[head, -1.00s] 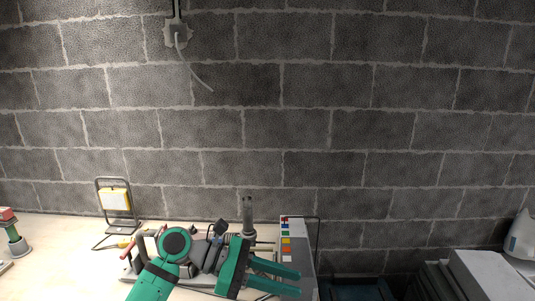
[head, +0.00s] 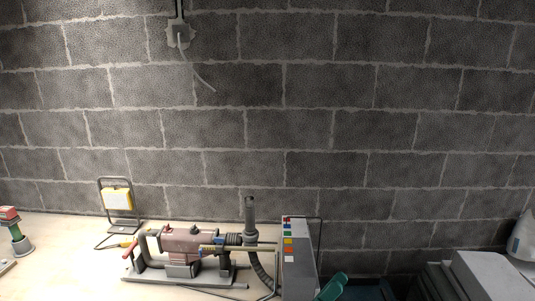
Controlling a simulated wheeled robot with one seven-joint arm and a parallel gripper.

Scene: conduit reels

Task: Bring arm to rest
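The rest of my arm is out of view. I see nothing held.
A pinkish-brown machine (head: 188,241) with a grey hose (head: 251,222) stands on the pale bench (head: 60,262). A grey box (head: 301,262) with coloured squares is beside it. A yellow work lamp (head: 117,198) stands at left, a white box (head: 490,272) at right.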

